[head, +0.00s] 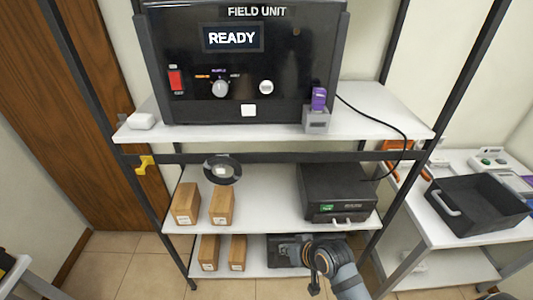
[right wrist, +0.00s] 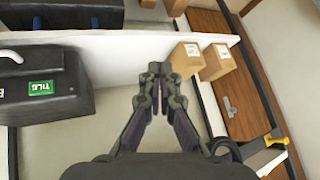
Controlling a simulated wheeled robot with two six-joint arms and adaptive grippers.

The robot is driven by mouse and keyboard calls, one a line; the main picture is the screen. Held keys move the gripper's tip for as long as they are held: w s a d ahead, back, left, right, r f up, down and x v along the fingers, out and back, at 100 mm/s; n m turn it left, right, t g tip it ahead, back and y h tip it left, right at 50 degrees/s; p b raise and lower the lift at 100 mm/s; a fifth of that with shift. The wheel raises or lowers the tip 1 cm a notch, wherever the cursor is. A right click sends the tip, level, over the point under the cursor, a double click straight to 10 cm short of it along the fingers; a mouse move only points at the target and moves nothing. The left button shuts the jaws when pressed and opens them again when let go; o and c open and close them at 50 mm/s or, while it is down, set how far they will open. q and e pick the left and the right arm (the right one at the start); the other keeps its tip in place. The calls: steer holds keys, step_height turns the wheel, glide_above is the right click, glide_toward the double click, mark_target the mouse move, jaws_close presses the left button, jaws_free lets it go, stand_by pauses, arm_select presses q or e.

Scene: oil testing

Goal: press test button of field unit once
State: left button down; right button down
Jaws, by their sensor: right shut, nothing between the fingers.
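The black field unit (head: 240,60) stands on the top shelf in the head view, and its display (head: 233,38) reads READY. Its front has a lit red switch (head: 176,80), a knob (head: 220,88) and a round white button (head: 266,87); I cannot read a test label. My right gripper (head: 318,258) is low in front of the rack, well below the unit and apart from it. In the right wrist view its fingertips (right wrist: 155,70) are together and empty. The field unit's front panel is not visible there. My left gripper is not in view.
A purple-topped item in a grey holder (head: 316,118) stands at the unit's lower right. A black case (head: 338,190) and cardboard boxes (head: 221,205) sit on the middle shelf. A black tray (head: 477,208) is on the right table. A cable (head: 390,125) hangs at right.

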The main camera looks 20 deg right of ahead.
mark_target(266, 88)
steer(key=w+a+r+m+t+y, duration=0.1)
steer(key=w+a+r+t+y, duration=0.15)
steer(key=r, duration=0.55)
steer(key=w+a+r+m+t+y, duration=0.1)
steer(key=w+a+r+t+y, duration=0.15)
steer(key=r, duration=0.55)
steer(key=w+a+r+m+t+y, duration=0.1)
steer(key=w+a+r+t, duration=0.2)
steer(key=r, duration=0.5)
steer(key=w+d+r+m+t, duration=0.1)
steer(key=d+r+m+t, duration=0.2)
steer(key=r, duration=0.5)
steer(key=w+d+r+m+t+h, duration=0.1)
steer(key=d+r+m+t, duration=0.2)
steer(key=r+m+t, duration=0.2)
step_height(266, 88, up, 3)
steer(key=shift+w+f+m, duration=0.1)
steer(key=shift+w+m, duration=0.05)
steer(key=shift+m, duration=0.55)
steer(key=shift+w+d+b, duration=0.25)
steer(key=shift+w+d, duration=0.15)
steer(key=shift+w, duration=1.05)
steer(key=shift+w+d+b, duration=0.25)
steer(key=shift+w+d, duration=0.15)
steer(key=shift+w, duration=1)
steer(key=shift+w+d+b, duration=0.25)
steer(key=shift+w+d, duration=0.15)
steer(key=shift+w, duration=1.05)
